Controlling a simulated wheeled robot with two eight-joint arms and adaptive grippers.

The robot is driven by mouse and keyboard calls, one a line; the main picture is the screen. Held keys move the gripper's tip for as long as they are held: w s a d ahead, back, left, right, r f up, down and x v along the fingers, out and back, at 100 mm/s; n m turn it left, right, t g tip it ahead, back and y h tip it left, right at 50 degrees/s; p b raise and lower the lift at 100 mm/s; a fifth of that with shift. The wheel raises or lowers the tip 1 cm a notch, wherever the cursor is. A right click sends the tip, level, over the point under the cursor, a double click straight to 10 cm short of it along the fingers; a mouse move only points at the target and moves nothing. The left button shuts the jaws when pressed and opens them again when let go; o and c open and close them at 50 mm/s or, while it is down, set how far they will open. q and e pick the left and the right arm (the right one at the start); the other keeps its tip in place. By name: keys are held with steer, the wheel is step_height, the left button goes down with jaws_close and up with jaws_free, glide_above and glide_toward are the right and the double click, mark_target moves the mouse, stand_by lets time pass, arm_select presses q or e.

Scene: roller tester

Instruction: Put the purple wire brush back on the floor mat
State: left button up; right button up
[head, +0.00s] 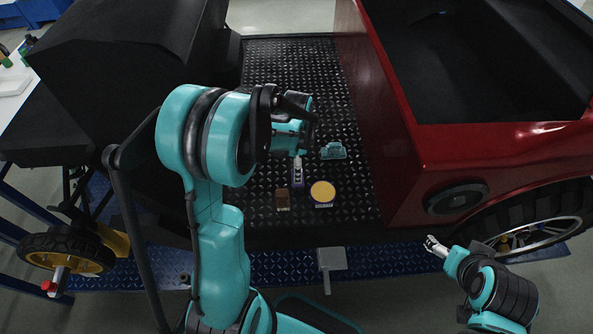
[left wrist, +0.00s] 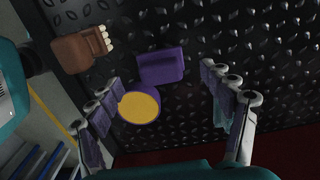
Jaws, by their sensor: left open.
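A purple block-shaped thing that looks like the wire brush (left wrist: 161,66) lies on the black diamond-plate mat (left wrist: 210,40). No bristles show on it. In the head view the purple brush (head: 296,186) is partly hidden by my left gripper (head: 297,165). In the left wrist view my left gripper (left wrist: 168,95) is open above the mat, its fingers wide apart and nothing between them touching them. The brush lies ahead of the fingertips. My right gripper (head: 434,246) is low at the right, beside the red vehicle, with its jaws too small to judge.
The red vehicle body (head: 390,165) walls the right; a black bulky thing (head: 100,80) stands left. The mat's far part is clear.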

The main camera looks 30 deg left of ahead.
arm_select(q)
step_height(320, 180, up, 5)
steer(key=shift+r+p, duration=0.1)
steer(key=shift+p, duration=0.45)
steer(key=s+d+r+n+t, duration=0.7)
steer(key=s+d+r+n, duration=0.2)
steer(key=s, duration=0.4)
steer(key=r+n, duration=0.1)
steer(key=n, duration=0.1)
steer(key=shift+s+d+r+n, duration=0.2)
steer(key=shift+d+n, duration=0.05)
steer(key=shift+n, duration=0.05)
step_height(320, 180, down, 4)
steer(key=b, duration=0.4)
steer(key=shift+f, duration=0.1)
